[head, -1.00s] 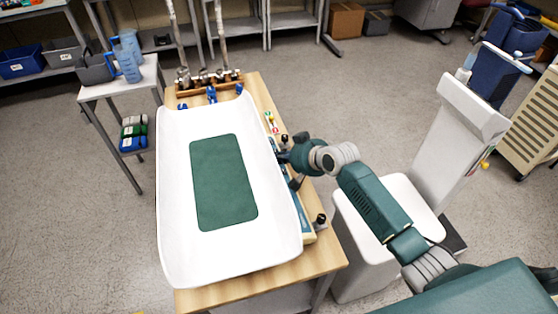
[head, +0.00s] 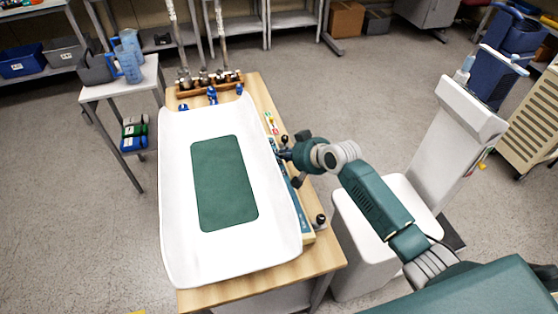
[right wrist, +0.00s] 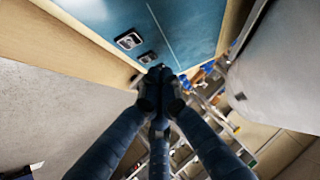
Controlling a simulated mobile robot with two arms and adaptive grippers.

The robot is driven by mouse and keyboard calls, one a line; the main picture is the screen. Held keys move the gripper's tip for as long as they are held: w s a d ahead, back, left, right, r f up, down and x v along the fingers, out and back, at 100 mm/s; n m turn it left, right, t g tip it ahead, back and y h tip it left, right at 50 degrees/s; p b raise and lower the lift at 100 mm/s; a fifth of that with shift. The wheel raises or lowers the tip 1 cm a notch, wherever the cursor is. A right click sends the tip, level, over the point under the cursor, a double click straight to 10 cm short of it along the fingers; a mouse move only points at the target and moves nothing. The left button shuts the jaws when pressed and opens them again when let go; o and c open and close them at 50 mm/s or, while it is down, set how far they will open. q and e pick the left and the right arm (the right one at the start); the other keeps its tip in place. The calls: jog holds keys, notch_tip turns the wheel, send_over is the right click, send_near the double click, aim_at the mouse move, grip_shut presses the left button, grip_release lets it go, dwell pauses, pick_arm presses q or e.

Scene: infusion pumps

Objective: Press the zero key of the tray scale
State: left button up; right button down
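The tray scale has a long white tray (head: 178,200) with a green mat (head: 224,182), standing on a wooden table. Its blue panel (head: 304,222) runs along the tray's right side, partly hidden by the tray and my right arm. In the right wrist view the blue panel (right wrist: 190,25) carries two dark keys with pale frames, one farther (right wrist: 130,40) and one nearer (right wrist: 148,57) my fingertips. Their labels are too small to read. My right gripper (right wrist: 160,74) has its fingertips together, empty, close to the nearer key; contact cannot be told. My left gripper is out of view.
Several metal fittings on a wooden rack (head: 210,88) stand at the table's far end. A white chair-like unit (head: 385,225) stands right of the table, under my arm.

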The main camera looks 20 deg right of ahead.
jog(key=r+p, duration=0.1)
jog(key=d+r+p, duration=0.1)
jog(key=r, duration=0.1)
jog(key=d+r+p, duration=0.1)
jog(key=p, duration=0.1)
jog(key=shift+r, duration=0.3)
jog(key=shift+f, duration=0.1)
dwell(0.7)
